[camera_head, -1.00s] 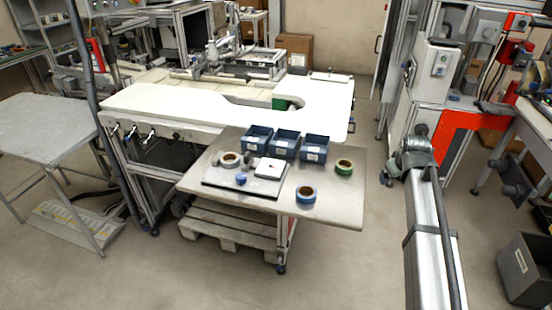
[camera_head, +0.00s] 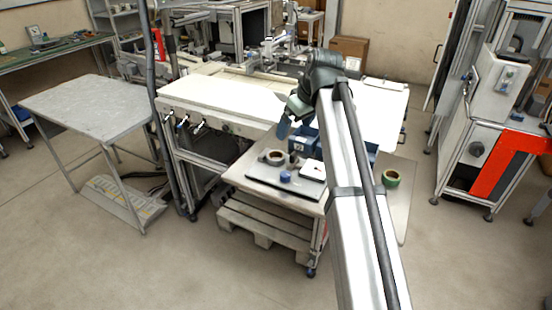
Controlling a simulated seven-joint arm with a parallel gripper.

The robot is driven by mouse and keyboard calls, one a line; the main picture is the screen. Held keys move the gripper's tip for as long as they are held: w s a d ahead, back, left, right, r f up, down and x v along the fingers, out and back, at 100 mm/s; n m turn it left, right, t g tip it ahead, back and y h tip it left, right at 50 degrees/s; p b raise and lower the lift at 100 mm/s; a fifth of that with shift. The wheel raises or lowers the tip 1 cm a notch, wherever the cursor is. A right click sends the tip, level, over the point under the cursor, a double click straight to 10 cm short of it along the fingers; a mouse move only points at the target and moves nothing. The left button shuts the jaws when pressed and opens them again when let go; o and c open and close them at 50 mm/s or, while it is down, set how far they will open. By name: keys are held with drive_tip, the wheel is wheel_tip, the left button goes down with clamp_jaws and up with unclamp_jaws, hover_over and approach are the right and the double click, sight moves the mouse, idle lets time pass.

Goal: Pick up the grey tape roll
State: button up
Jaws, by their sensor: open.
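A small blue item (camera_head: 286,177) and a white box (camera_head: 313,170) share the board. Blue bins (camera_head: 301,142) stand behind, partly hidden by my arm. A green tape roll (camera_head: 391,178) lies at the right. The white workbench (camera_head: 225,97) is behind.

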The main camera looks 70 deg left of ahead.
drive_tip(key=s, duration=0.1)
approach(278, 154)
drive_tip(key=f, duration=0.2)
drive_tip(key=s+f, duration=0.1)
drive_tip(key=f, duration=0.2)
drive_tip(key=s+a+f, duration=0.1)
drive_tip(key=f, duration=0.1)
drive_tip(key=shift+s+a+f, duration=0.1)
drive_tip(key=shift+s+f, duration=0.05)
drive_tip(key=c, duration=1.2)
